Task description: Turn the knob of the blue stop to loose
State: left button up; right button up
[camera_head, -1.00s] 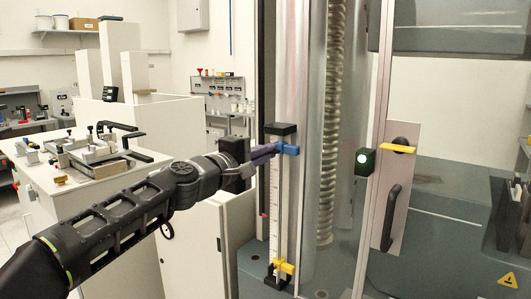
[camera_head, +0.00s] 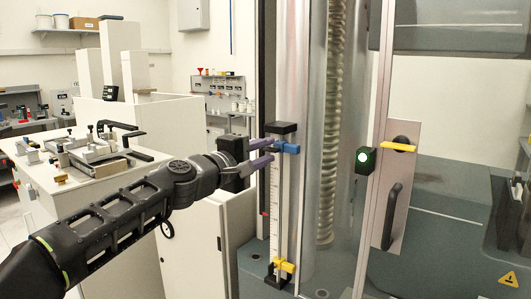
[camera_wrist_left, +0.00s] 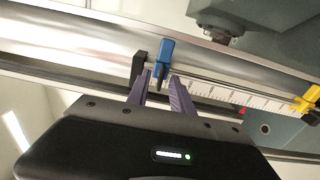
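The blue stop (camera_head: 287,148) sits near the top of the white scale rail (camera_head: 275,205). It also shows in the left wrist view (camera_wrist_left: 165,52), with a dark knob end (camera_wrist_left: 159,76) pointing toward my gripper. My left gripper (camera_head: 268,153) is just left of the stop in the head view. Its two purple fingers are apart and hold nothing. In the left wrist view the open fingertips (camera_wrist_left: 159,75) lie on either side of the dark knob end; I cannot tell whether they touch it. My right gripper is not in view.
A yellow stop (camera_head: 284,267) sits low on the same rail. A black block (camera_head: 281,129) caps the rail. To the right are a green button box (camera_head: 365,160) and a door panel with a yellow-tabbed latch (camera_head: 398,147) and black handle (camera_head: 392,216).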

pick_arm(q)
jog(key=b+v, duration=0.3)
jog(key=v, duration=0.4)
jog(key=shift+s, duration=0.15)
jog(key=shift+a, duration=0.15)
